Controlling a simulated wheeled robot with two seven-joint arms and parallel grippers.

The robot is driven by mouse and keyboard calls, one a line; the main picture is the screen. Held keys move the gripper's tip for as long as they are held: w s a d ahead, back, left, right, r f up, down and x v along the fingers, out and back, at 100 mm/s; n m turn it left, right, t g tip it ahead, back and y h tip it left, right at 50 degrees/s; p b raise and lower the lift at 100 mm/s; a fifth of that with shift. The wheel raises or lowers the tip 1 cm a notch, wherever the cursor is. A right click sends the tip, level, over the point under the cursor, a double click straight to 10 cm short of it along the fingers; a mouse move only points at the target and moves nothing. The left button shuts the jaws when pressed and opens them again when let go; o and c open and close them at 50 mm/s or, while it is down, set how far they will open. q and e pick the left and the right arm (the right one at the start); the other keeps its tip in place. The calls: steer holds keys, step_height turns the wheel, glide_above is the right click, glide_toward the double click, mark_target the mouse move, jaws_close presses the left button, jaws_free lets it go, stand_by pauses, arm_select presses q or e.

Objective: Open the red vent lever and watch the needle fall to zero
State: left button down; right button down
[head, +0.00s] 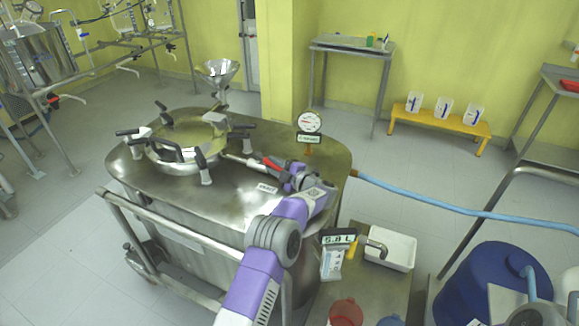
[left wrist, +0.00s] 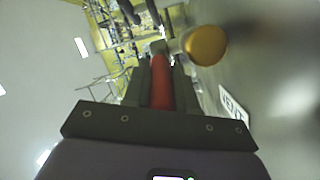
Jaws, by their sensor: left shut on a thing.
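The red vent lever (head: 271,162) is on top of the steel vessel (head: 150,200), beside a white label (head: 267,188). My left gripper (head: 282,172) is at the lever, low over the lid, and is shut on it. In the left wrist view the red lever (left wrist: 161,85) lies between the two dark fingers, with a brass-coloured round end (left wrist: 205,45) just beyond. The round dial gauge (head: 309,122) stands on the lid behind the gripper, above a small plate. Its needle is too small to read surely. My right gripper is not in view.
A clamped manway (head: 183,140) and a steel funnel (head: 219,72) are to the left of the lever. A blue hose (head: 440,206) runs right from the vessel. A side table with a white tray (head: 391,251) and a blue drum (head: 490,285) are at lower right.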

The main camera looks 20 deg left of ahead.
arm_select(q)
steer(key=shift+a+g, duration=0.1)
steer(key=shift+g, duration=0.2)
steer(key=shift+w, duration=0.1)
steer(key=c, duration=0.9)
jaws_free()
steer(key=p+v, duration=0.1)
steer(key=v, duration=0.5)
steer(key=shift+d, duration=0.35)
steer(key=shift+s+d, duration=0.3)
steer(key=shift+d, duration=0.15)
steer(key=shift+c, duration=0.3)
